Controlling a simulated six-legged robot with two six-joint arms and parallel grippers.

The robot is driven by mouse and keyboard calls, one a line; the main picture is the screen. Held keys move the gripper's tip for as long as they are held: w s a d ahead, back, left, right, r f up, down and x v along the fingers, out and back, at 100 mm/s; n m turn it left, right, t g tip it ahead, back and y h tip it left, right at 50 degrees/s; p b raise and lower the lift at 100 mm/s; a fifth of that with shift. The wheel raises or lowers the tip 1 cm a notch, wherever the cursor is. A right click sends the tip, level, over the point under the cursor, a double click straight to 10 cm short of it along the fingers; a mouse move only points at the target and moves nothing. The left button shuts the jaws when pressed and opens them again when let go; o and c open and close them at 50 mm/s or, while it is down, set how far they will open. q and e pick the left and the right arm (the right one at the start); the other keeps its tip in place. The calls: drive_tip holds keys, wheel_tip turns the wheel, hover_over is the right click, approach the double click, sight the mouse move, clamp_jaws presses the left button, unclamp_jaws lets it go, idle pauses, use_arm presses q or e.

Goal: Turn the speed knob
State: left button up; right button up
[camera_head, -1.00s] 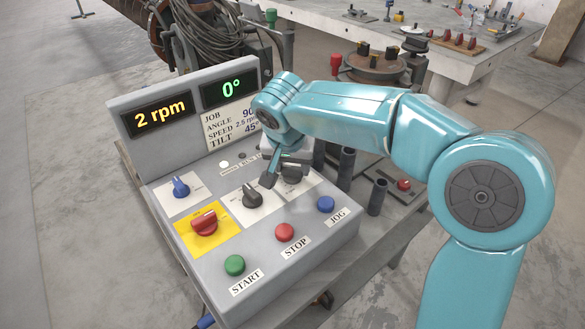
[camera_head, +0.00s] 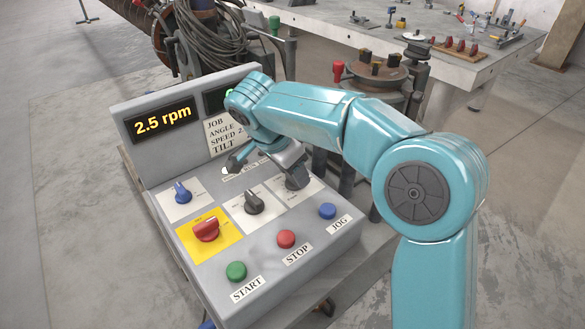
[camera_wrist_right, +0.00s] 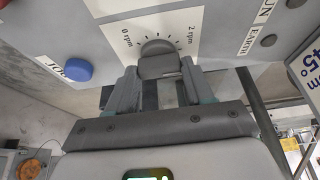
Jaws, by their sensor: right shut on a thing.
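The speed knob (camera_wrist_right: 159,62) is dark grey and sits on a white plate marked 0 rpm and 2 rpm in the right wrist view. My right gripper (camera_wrist_right: 160,74) is shut on it, one finger on each side. In the head view the knob (camera_head: 298,180) is at the panel's upper right, partly covered by my right gripper (camera_head: 293,167). The speed display (camera_head: 162,119) reads 2.5 rpm. The job card (camera_head: 226,136) behind is partly covered by my arm. My left gripper is out of view.
Another dark knob (camera_head: 254,202), a blue knob (camera_head: 182,193) and a red switch (camera_head: 206,230) share the panel. Green START (camera_head: 236,271), red STOP (camera_head: 286,239) and blue JOG (camera_head: 327,211) buttons line its front. My arm hides most of the second display (camera_head: 214,101).

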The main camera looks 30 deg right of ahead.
idle(0.5)
drive_tip(key=o, duration=1)
drive_tip(key=shift+o, duration=0.2)
drive_tip(key=p+v, duration=0.4)
drive_tip(key=v, duration=1.2)
drive_tip(key=shift+a+r, duration=0.15)
drive_tip(key=shift+r, duration=0.05)
drive_tip(key=shift+s+f, duration=0.1)
